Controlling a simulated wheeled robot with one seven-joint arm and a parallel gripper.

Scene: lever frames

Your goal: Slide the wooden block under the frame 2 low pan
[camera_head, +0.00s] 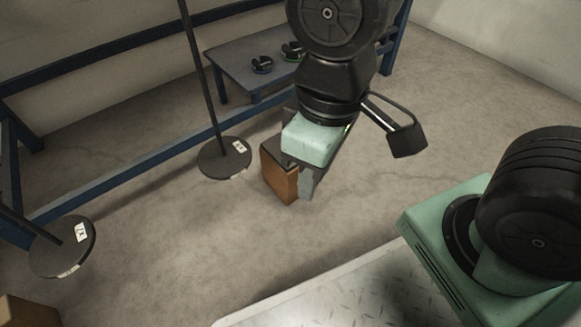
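A wooden block (279,174), orange-brown, is at my gripper (301,188) in the middle of the view. A grey finger lies along the block's right side; the other finger is hidden, so the grip cannot be confirmed. I cannot tell whether the block touches the floor. A round dark pan (222,160) on a rod is to the left of the block, apart from it. A second dark pan (58,250) on a rod is farther left. Both carry small white labels, too small to read surely, so I cannot tell which belongs to frame 2.
A blue frame beam (150,165) runs along the floor behind the pans. A low blue-grey table (245,75) with small round items stands at the back. Another brown block (27,312) is at the lower left corner. Floor between the pans is clear.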

